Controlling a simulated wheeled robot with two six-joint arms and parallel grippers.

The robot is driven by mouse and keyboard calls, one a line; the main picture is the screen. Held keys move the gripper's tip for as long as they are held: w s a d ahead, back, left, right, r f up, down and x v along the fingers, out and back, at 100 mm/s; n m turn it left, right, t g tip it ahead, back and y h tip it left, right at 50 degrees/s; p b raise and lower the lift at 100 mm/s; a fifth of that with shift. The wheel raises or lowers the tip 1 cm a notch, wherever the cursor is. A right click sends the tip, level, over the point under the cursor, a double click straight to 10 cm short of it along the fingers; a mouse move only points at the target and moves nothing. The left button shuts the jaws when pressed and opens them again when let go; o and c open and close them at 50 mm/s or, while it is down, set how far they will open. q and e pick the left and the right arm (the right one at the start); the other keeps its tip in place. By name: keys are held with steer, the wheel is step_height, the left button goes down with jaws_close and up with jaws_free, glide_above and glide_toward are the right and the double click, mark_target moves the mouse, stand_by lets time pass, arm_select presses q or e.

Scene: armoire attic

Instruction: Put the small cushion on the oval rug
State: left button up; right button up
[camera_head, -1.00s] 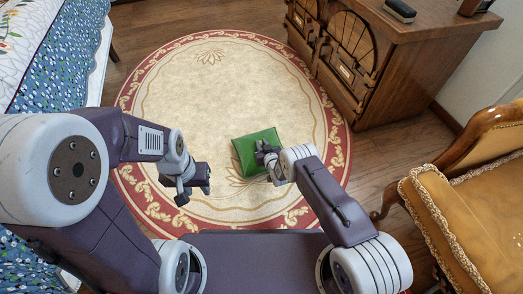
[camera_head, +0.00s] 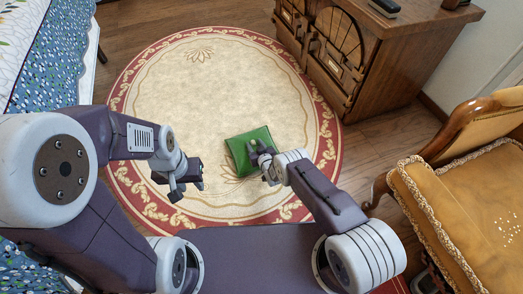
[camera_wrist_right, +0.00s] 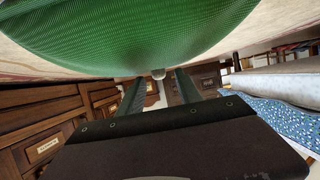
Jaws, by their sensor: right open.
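The green small cushion (camera_head: 240,150) lies on the near right part of the oval rug (camera_head: 200,105), a cream rug with a red patterned border. My right gripper (camera_head: 258,150) is at the cushion's right side and hides part of it. In the right wrist view, the cushion (camera_wrist_right: 140,30) fills the top, and the two fingers of my right gripper (camera_wrist_right: 158,80) stand apart with nothing between them. Whether they touch the cushion is unclear. My left gripper (camera_head: 188,184) hangs over the rug's near left part, apart from the cushion; its jaw gap is not clear.
A wooden cabinet (camera_head: 365,75) stands at the back right, close to the rug's edge. A tan armchair (camera_head: 465,200) is at the right and a blue-flowered bed (camera_head: 50,75) at the left. The rug's middle and far part are clear.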

steer(key=p+v, duration=1.1)
steer(key=p, duration=0.3)
steer(key=shift+w, duration=0.15)
